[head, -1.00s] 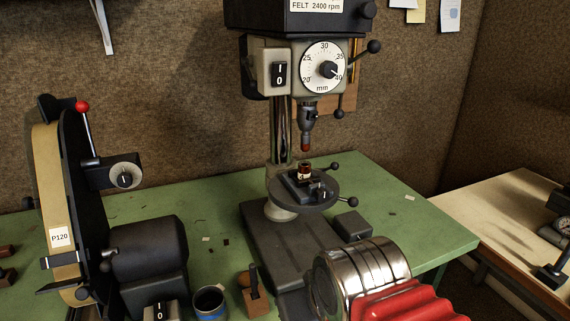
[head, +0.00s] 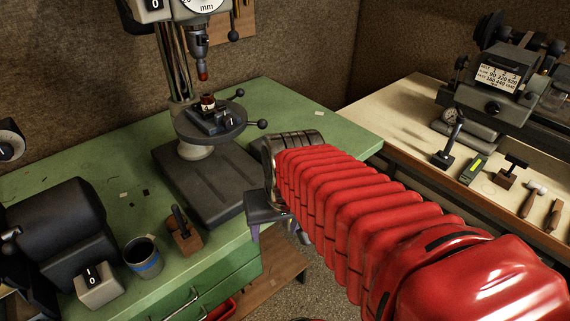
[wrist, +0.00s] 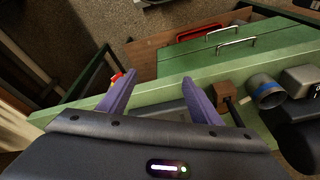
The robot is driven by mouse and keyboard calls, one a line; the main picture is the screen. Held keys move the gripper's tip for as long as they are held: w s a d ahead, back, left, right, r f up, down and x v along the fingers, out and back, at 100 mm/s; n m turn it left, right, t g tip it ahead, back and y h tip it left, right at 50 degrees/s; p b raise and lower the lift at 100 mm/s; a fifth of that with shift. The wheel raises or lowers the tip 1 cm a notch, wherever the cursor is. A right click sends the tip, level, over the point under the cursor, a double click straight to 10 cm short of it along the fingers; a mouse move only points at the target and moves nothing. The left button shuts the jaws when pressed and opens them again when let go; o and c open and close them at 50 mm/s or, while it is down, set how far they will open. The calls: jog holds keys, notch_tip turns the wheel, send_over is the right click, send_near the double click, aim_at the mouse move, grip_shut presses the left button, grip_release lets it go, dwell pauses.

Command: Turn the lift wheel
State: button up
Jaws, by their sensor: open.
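I cannot tell which part is the lift wheel. The drill press (head: 180,75) stands on the green bench, with its round table (head: 228,130) and black-knobbed handles (head: 262,124) beside the table's rim. A small dark vise with a small dark red and brass piece (head: 208,102) sits on that table. My gripper (head: 277,238) is in front of the bench's front edge, to the right of the press base, fingers pointing down. In the wrist view my gripper (wrist: 159,78) has its two purple fingers apart with nothing between them. My red arm hides part of the bench.
A grey motor housing (head: 60,225), switch box (head: 98,285), dark cup (head: 143,257) and a wooden block with a dark handle (head: 183,232) stand on the left of the bench. Green drawers (head: 220,295) are below. A lathe-like machine (head: 495,95) and tools occupy the cream table (head: 400,110).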

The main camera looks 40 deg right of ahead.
jog(key=w+d+f+m+t+y, duration=0.25)
jog(key=d+f+m+y, duration=0.45)
jog(key=d+f, duration=0.45)
jog(key=w+d+r+n+t+h, duration=0.1)
jog(key=w+d+r+n+t, duration=0.1)
jog(key=d, duration=0.4)
jog(key=w+d+r+n+t+h, duration=0.1)
jog(key=w+d+r+n+t, duration=0.1)
jog(key=w+d+r+t, duration=0.2)
jog(key=d+t, duration=0.2)
jog(key=t, duration=0.1)
jog(key=shift+d+n+h, duration=0.25)
jog(key=shift+n+h, duration=0.05)
jog(key=shift+h, duration=0.1)
jog(key=shift+w+f, duration=0.1)
jog(key=shift+w, duration=0.15)
jog(key=x, duration=1.3)
jog(key=shift+w+a+f, duration=0.15)
jog(key=shift+w+f, duration=0.05)
jog(key=shift+w, duration=0.05)
